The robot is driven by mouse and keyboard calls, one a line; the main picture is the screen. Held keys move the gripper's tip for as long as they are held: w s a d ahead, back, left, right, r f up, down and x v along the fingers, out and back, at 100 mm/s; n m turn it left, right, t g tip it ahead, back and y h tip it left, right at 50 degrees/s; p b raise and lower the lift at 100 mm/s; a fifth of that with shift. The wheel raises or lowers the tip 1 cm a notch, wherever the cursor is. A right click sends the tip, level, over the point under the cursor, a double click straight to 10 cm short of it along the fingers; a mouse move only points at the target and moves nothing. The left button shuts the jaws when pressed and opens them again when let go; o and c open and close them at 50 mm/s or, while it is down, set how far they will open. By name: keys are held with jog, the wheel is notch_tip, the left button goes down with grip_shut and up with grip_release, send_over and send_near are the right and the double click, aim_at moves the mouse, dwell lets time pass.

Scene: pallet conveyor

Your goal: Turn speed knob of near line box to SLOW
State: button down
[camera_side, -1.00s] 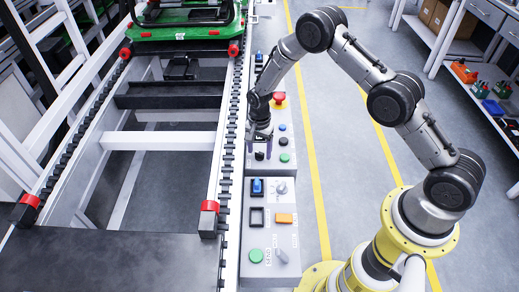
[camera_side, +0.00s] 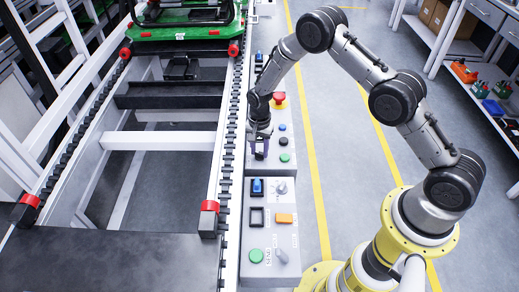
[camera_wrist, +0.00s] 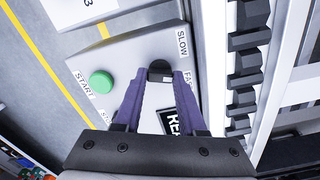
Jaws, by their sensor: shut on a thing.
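The black speed knob (camera_wrist: 160,69) sits on a light grey line box (camera_wrist: 130,53), between the SLOW label (camera_wrist: 181,42) and the partly hidden FAST label (camera_wrist: 187,80). A pale mark on the knob is on the side toward FAST. My gripper (camera_wrist: 160,78) has purple fingers shut on the knob, one on each side. In the side view my gripper (camera_side: 260,146) reaches down to the front part of the box (camera_side: 285,173) beside the conveyor, and the knob shows just below the fingers.
A green START button (camera_wrist: 101,82) is beside the knob. The same box carries a red mushroom button (camera_side: 279,99). A separate box (camera_side: 270,228) with switches and a green button (camera_side: 256,255) stands nearer the camera. The conveyor rail (camera_side: 231,130) runs close along the left.

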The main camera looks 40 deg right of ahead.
aim_at(260, 152)
jog(key=n, duration=0.5)
jog(key=shift+n, duration=1.9)
jog(key=shift+c, duration=2.4)
grip_release()
jog(key=shift+r, duration=0.15)
notch_tip(260, 152, up, 14)
jog(key=shift+f, duration=0.2)
